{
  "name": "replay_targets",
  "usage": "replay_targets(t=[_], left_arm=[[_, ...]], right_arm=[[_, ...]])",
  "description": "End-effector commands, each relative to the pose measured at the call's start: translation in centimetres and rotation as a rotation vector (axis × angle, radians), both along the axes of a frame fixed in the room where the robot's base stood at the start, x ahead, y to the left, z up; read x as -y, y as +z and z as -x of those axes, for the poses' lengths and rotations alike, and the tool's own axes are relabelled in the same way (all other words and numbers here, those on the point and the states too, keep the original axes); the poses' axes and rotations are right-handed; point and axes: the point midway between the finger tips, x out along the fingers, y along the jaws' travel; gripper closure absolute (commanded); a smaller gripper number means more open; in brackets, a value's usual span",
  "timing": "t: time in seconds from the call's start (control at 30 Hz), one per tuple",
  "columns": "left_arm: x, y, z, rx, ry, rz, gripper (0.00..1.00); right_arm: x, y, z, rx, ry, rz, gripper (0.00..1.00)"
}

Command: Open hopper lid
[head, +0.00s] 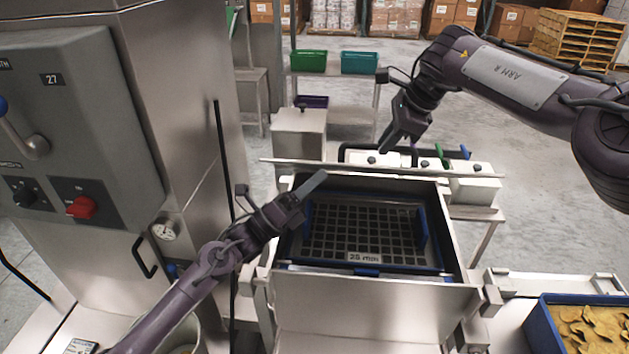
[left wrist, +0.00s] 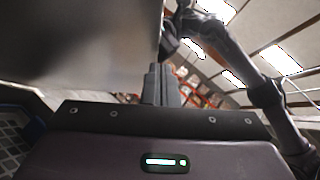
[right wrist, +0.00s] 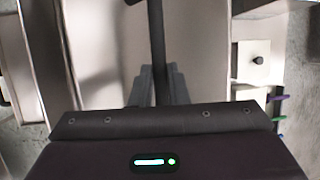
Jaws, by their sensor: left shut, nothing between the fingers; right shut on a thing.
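The hopper (head: 375,310) stands open at centre in the head view, with a dark grid marked 25 mm (head: 365,230) inside. Its metal lid (head: 330,169) is raised at the back and shows nearly edge-on as a thin strip. My right gripper (head: 387,148) is behind the lid's top edge, shut on a dark bar-shaped handle (right wrist: 157,40) against the pale lid face in the right wrist view. My left gripper (head: 318,184) is shut and empty over the opening, in front of the lid. A broad metal surface (left wrist: 80,45), apparently the lid, is beside its fingers in the left wrist view.
A grey control cabinet (head: 75,130) stands close on the left. A blue bin of brown pieces (head: 545,330) is at front right. White lidded boxes (head: 475,187) stand behind the hopper, and a shelf with a green bin (head: 309,61) is further back.

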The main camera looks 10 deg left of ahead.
Motion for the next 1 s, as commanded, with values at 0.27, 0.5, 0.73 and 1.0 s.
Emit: replay_targets(t=[0.27,0.5,0.73,1.0], left_arm=[[0.0,-0.1,-0.1,-0.001,0.001,0.0,1.0],[-0.1,2.1,-1.4,0.003,0.003,0.0,1.0],[-0.3,2.4,-1.7,0.005,0.012,0.003,1.0],[-0.4,2.5,-1.7,0.006,0.013,0.002,1.0]], right_arm=[[0.4,-0.4,-0.1,0.0,-0.008,0.006,1.0],[0.4,-0.6,0.0,-0.004,-0.009,0.007,1.0],[0.3,-0.8,0.2,-0.017,-0.006,0.008,1.0],[0.2,-0.8,0.3,-0.016,-0.004,0.007,0.64]])
